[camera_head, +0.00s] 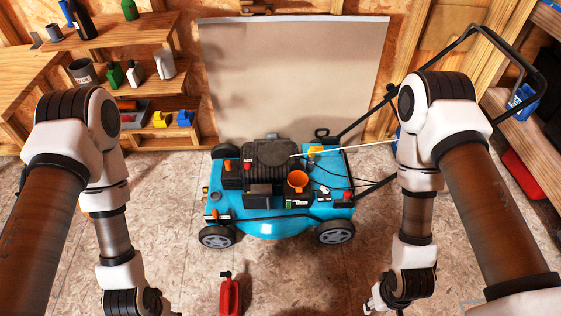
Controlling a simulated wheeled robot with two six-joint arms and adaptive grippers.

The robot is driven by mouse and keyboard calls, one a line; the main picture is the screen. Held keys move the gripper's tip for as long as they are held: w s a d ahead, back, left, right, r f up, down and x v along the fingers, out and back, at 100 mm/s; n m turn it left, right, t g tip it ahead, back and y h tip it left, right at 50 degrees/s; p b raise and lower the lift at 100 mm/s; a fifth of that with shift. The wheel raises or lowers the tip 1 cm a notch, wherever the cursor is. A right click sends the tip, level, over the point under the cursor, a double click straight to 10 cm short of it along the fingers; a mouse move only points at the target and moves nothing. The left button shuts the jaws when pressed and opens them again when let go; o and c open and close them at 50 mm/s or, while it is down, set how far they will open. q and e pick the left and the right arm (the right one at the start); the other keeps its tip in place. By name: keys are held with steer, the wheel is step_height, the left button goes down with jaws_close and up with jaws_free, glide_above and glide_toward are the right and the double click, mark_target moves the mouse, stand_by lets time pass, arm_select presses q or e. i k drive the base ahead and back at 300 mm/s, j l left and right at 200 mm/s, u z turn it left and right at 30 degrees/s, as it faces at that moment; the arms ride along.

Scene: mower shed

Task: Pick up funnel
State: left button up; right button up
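An orange funnel (298,181) sits on top of the blue lawn mower (272,226), right of its dark engine, with its wide round mouth facing up. Its lower end is hidden. My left arm hangs down at the left, and its gripper is below the picture's bottom edge. My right arm hangs down at the right. Part of my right gripper (373,304) shows at the bottom edge, well below and to the right of the funnel. Its fingers are too cut off to tell if they are open.
A red bottle (230,296) stands on the floor in front of the mower. Wooden shelves (128,34) with bottles and cans are at the left. The mower's black handle (470,34) reaches up right. A pale board (290,75) leans behind. Floor beside the mower is clear.

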mark_target(299, 178)
steer(key=i+l+u, duration=0.1)
steer(key=u, duration=0.35)
steer(key=l+u, duration=0.25)
steer(key=u, duration=0.2)
steer(key=l+u, duration=0.25)
steer(key=u, duration=0.15)
steer(key=l+u, duration=0.25)
steer(key=u, duration=0.2)
steer(key=l+u, duration=0.1)
steer(key=l, duration=0.3)
steer(key=k+l+u, duration=0.1)
steer(key=l, duration=0.3)
steer(key=k+l, duration=0.15)
steer(key=l, duration=0.2)
steer(key=k+l+u, duration=0.15)
steer(key=l, duration=0.25)
steer(key=l+u, duration=0.1)
steer(key=l, duration=0.3)
steer(key=k+l+u, duration=0.1)
steer(key=l, duration=0.25)
steer(key=k, duration=0.1)
